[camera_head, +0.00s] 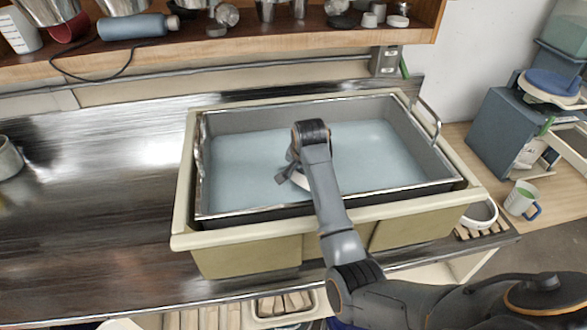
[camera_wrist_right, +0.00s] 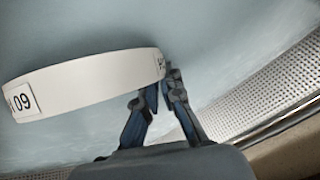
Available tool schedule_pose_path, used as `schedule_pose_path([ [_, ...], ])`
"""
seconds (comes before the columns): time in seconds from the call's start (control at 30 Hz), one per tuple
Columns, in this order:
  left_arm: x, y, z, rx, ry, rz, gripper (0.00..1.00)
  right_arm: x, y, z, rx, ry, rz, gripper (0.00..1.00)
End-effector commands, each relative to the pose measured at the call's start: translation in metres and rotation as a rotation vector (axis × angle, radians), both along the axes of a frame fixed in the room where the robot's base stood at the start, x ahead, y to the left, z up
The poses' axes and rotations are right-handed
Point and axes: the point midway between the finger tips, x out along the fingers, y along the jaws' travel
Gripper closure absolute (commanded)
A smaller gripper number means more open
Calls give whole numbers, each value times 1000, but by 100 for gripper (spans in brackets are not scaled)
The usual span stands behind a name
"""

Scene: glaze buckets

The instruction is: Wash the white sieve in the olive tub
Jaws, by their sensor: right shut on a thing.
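The olive tub (camera_head: 250,256) has a pale rim and stands on the metal counter. A grey metal basin with pale blue water (camera_head: 380,150) sits within it. My right gripper (camera_head: 291,172) reaches over the front rim, low over the water, and is shut on the white sieve. In the head view only a small part of the white sieve (camera_head: 300,181) shows beside the gripper. In the right wrist view the sieve (camera_wrist_right: 90,82) is a white curved band with a "09" label, its right end at the fingertips (camera_wrist_right: 164,88). I cannot tell how deep it sits. My left gripper is out of view.
The metal counter (camera_head: 90,200) is mostly clear left of the tub. A shelf (camera_head: 230,52) with bottles and vessels runs along the back. A white bowl (camera_head: 480,215) on a slatted rack and a mug (camera_head: 521,199) stand at the right. The basin wall (camera_wrist_right: 260,96) is close to the gripper.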

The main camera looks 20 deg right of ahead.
Motion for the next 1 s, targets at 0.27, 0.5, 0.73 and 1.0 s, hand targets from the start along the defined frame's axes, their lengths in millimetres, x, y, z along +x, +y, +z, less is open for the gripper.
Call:
schedule_pose_path([
  [0.27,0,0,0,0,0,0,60,-9,-40,1,-2,-2,-3,100],
  [0.5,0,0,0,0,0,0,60,-16,-68,1,-1,-1,0,100],
  [0.73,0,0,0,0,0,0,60,-17,-73,1,0,-1,0,100],
  [1.0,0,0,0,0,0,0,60,-16,-73,12,-1,-5,0,100],
])
